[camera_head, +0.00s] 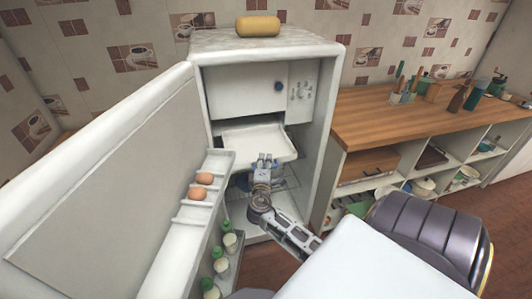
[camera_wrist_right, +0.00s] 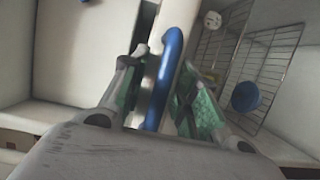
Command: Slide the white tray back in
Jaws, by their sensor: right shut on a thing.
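The white tray (camera_head: 258,141) sticks out of the open fridge (camera_head: 323,130), below the upper inner compartment, and slopes a little in the picture. My right gripper (camera_head: 265,162) is at the tray's front edge. In the right wrist view, a blue bar-like handle (camera_wrist_right: 165,75) runs between the green pads of my right gripper (camera_wrist_right: 160,98), along a white edge that appears to be the tray's. The fingers are shut on this handle. The tray's back end is hidden inside the fridge. My left gripper is not in view.
The fridge door (camera_head: 100,170) stands wide open at left, with eggs (camera_head: 198,193) and green-capped bottles (camera_head: 221,262) on its shelves. A wire rack (camera_wrist_right: 260,55) lies inside below the tray. A yellow object (camera_head: 258,26) is on top. A wooden counter (camera_head: 400,118) stands at right.

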